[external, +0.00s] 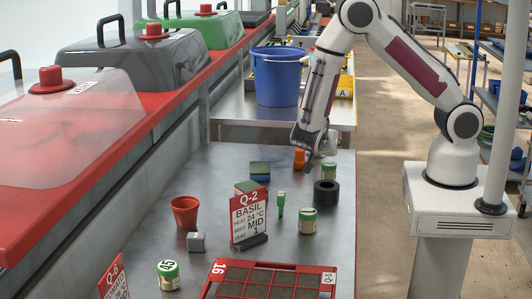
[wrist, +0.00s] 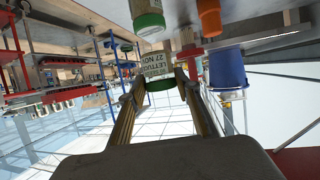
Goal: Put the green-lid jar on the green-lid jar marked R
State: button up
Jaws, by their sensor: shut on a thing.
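My gripper (wrist: 160,78) is shut on a jar (wrist: 156,66) with a green lid and a white label reading LETTUCE and 27 NOV. A second green-lid jar (wrist: 147,8) appears just above it in the wrist view, seemingly upside down there. Other green-lid jars stand at the bench middle (external: 307,222) and front left (external: 168,276). The front-left lid carries a white mark. I cannot read an R anywhere.
An orange item (external: 299,158) stands close to my gripper. A red seed tray (external: 210,283) lies in front.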

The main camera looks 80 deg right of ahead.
jog(key=shift+f, duration=1.4)
jog(key=shift+f, duration=0.15)
jog(key=o, duration=1.2)
jog(key=shift+c, duration=0.2)
jog(key=shift+a+r, duration=0.1)
jog(key=shift+r, duration=0.1)
jog(key=v, duration=1.1)
jog(key=shift+a, duration=0.35)
jog(key=shift+w+r, duration=0.1)
